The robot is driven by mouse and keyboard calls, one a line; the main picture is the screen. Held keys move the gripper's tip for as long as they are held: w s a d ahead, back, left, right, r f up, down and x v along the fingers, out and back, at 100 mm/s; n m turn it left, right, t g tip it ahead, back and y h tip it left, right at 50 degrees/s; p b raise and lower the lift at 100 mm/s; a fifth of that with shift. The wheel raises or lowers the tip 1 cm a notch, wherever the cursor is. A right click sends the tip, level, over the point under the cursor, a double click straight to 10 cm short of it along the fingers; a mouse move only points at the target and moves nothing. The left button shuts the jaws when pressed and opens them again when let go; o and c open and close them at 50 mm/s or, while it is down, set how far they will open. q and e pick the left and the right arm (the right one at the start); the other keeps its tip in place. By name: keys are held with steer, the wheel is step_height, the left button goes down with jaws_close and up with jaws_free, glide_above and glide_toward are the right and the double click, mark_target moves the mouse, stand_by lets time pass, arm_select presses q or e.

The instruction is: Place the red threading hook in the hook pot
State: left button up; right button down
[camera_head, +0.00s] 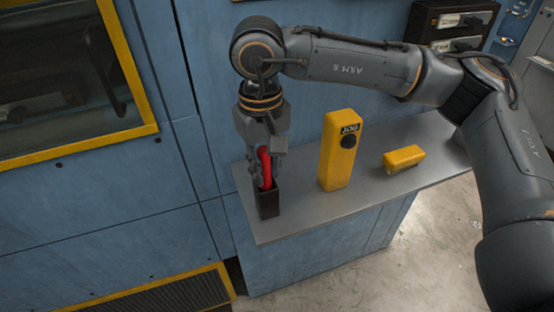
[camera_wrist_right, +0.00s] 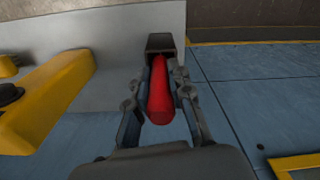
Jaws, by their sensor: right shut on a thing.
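The red threading hook (camera_head: 264,166) is held by my right gripper (camera_head: 264,172) above the left part of the grey shelf. In the right wrist view the hook (camera_wrist_right: 160,92) lies between the two fingers of my right gripper (camera_wrist_right: 162,95). The hook pot (camera_head: 268,201) is a dark, square, open-topped box on the shelf. The hook's lower end is at the pot's mouth and appears to be inside it; how deep is hidden. The pot (camera_wrist_right: 160,42) also shows beyond the hook in the wrist view. My left gripper is not in view.
On the grey shelf (camera_head: 300,216), a tall yellow box (camera_head: 338,165) with a black knob stands right of the pot. A smaller yellow block (camera_head: 404,158) lies further right. A blue panelled wall (camera_head: 217,85) rises close behind. The shelf between pot and tall box is clear.

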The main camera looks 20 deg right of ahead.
steer(key=shift+f+b, duration=0.2)
steer(key=shift+b, duration=0.1)
steer(key=c, duration=1.5)
jaws_free()
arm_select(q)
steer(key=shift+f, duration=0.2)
arm_select(e)
steer(key=o, duration=0.3)
steer(key=shift+r, duration=0.1)
steer(key=shift+r, duration=0.35)
step_height(320, 180, up, 12)
steer(key=shift+f+b, duration=0.2)
steer(key=shift+b, duration=0.45)
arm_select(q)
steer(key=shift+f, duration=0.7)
arm_select(e)
steer(key=shift+s+f, duration=0.1)
